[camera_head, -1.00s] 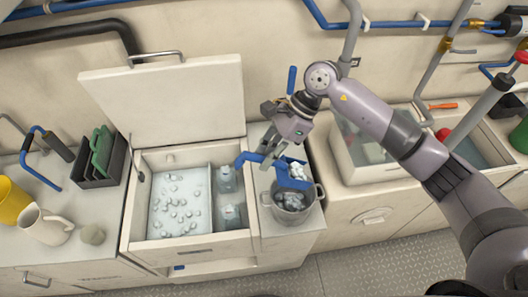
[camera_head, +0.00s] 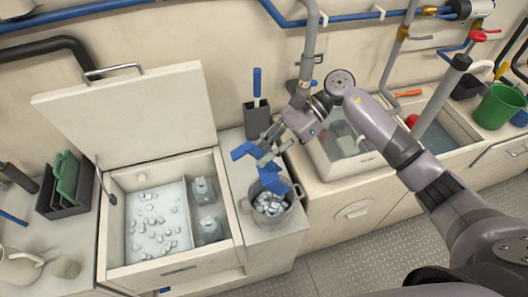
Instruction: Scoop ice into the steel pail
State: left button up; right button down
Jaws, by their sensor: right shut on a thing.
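My right gripper (camera_head: 270,149) is shut on the handle of the blue scoop (camera_head: 275,179), just above the steel pail (camera_head: 272,221). The scoop's head is tilted steeply over the pail's back rim, and I see no ice in it. Whether it touches the rim I cannot tell. The pail stands upright on the counter right of the ice bin and holds a heap of ice cubes (camera_head: 270,203). The open ice bin (camera_head: 229,245) holds scattered ice (camera_head: 150,222) in its larger left compartment. My left gripper is out of view.
The bin's lid (camera_head: 130,115) stands raised behind it. Two clear containers (camera_head: 204,190) sit in the bin's right compartment. A dark holder (camera_head: 257,118) with a blue-handled tool stands behind the pail. A glass-sided box (camera_head: 345,135) and a sink (camera_head: 440,135) are to the right.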

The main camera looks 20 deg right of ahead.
aim_at(235, 152)
jog(key=a+h+p, duration=0.1)
jog(key=a+r+h+p, duration=0.1)
jog(key=a+h, duration=0.1)
jog(key=a+r+h+p, duration=0.1)
jog(key=a, duration=0.1)
jog(key=shift+s+a+r+h+p, duration=0.1)
jog(key=shift+a+h+p, duration=0.05)
jog(key=shift+h+p, duration=0.25)
jog(key=shift+a+m+t+h+p, duration=0.3)
jog(key=shift+a+m+h+p, duration=0.1)
jog(key=shift+a+h, duration=0.4)
